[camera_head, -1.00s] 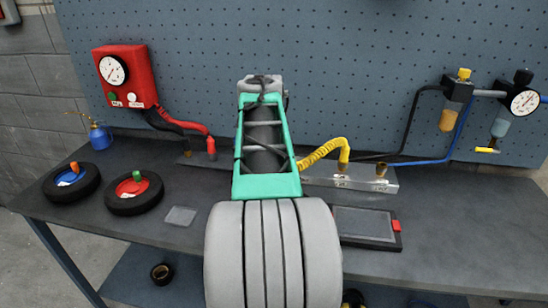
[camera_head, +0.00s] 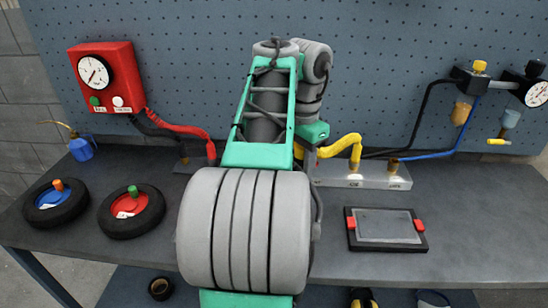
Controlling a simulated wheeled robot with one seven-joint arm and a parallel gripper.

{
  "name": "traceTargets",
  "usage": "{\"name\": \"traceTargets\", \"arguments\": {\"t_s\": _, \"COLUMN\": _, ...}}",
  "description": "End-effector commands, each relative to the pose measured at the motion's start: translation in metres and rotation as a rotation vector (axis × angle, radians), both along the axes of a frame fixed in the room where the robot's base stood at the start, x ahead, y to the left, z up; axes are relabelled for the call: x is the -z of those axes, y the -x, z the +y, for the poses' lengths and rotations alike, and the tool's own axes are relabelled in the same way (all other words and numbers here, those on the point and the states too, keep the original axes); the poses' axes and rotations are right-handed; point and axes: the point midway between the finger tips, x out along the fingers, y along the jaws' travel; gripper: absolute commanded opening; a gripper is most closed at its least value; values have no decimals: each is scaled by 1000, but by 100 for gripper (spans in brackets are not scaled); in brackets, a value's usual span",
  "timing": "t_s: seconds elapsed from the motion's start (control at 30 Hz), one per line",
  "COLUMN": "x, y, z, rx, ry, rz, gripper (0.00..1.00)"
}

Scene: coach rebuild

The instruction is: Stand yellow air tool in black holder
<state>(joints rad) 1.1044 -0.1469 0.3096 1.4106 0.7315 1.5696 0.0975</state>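No separate yellow air tool can be made out. A small black and yellow thing (camera_head: 362,298) is cut off at the bottom edge, too little shown to name. A black holder cannot be told for certain; a dark upright piece (camera_head: 184,160) stands by the red hose end. My grey and green arm fills the middle, and my gripper is hidden.
A red gauge box (camera_head: 107,78) with black and red hoses is on the pegboard. Two small wheels, blue-hubbed (camera_head: 57,203) and red-hubbed (camera_head: 132,211), and a blue oil can (camera_head: 81,148) stand left. A framed panel with red clips (camera_head: 387,230) lies right.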

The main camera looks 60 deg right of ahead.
Motion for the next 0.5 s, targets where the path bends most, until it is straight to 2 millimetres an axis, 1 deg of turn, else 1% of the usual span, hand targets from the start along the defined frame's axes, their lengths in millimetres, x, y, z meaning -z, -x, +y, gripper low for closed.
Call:
{"name": "traceTargets", "arguments": {"t_s": 0.07, "x": -1, "y": 0, "z": 0, "rx": 1, "ry": 4, "rz": -2, "gripper": 0}}
{"name": "traceTargets", "arguments": {"t_s": 0.17, "x": 3, "y": -2, "z": 1, "rx": -4, "ry": 4, "rz": -2, "gripper": 0}}
{"name": "traceTargets", "arguments": {"t_s": 0.27, "x": 10, "y": -5, "z": 2, "rx": -12, "ry": 4, "rz": -2, "gripper": 0}}
{"name": "traceTargets", "arguments": {"t_s": 0.5, "x": 35, "y": -6, "z": 3, "rx": -17, "ry": 4, "rz": -2, "gripper": 0}}
